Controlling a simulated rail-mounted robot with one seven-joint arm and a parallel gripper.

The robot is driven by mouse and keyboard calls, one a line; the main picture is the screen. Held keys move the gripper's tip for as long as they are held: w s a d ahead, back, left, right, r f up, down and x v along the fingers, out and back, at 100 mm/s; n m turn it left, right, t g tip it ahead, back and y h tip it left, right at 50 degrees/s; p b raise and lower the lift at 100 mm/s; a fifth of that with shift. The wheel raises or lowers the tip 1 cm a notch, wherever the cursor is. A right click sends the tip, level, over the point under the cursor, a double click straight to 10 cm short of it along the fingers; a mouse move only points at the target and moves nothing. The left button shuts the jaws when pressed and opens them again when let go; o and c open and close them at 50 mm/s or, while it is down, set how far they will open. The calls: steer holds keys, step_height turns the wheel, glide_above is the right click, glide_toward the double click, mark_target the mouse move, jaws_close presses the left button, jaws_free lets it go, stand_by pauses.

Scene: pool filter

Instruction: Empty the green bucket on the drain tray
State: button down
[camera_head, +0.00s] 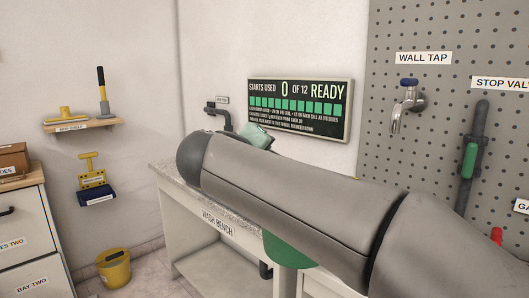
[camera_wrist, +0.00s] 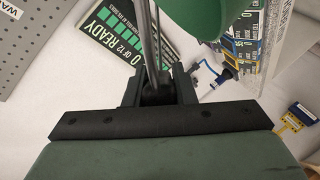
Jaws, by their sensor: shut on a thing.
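My gripper (camera_wrist: 157,92) has its black jaws shut on a thin grey metal bar (camera_wrist: 147,40), which looks like the green bucket's handle. A curved green edge of the green bucket (camera_wrist: 218,18) shows at the top of the wrist view, so the bucket hangs close to the jaws. In the head view a rounded green part of the bucket (camera_head: 287,252) shows below my arm, in front of the wash bench. My arm hides the rest of it, and its contents cannot be seen. I cannot make out the drain tray in either view.
The wash bench (camera_head: 183,180) has a speckled top, largely covered by my arm. A dark tap (camera_head: 219,113) stands at its back. A sign board (camera_head: 300,108) and a wall tap (camera_head: 407,103) are behind. A yellow bucket (camera_head: 115,271) stands on the floor at left.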

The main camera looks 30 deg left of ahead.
steer(key=shift+s+a+r+p, duration=0.35)
steer(key=shift+a+r+p, duration=0.2)
steer(key=shift+a, duration=0.15)
steer(key=shift+s+a+r+p, duration=0.35)
steer(key=shift+a+r+p, duration=0.25)
steer(key=shift+a, duration=0.15)
steer(key=shift+s+a+r+p, duration=0.35)
steer(key=shift+a+r+p, duration=0.2)
steer(key=shift+a, duration=0.15)
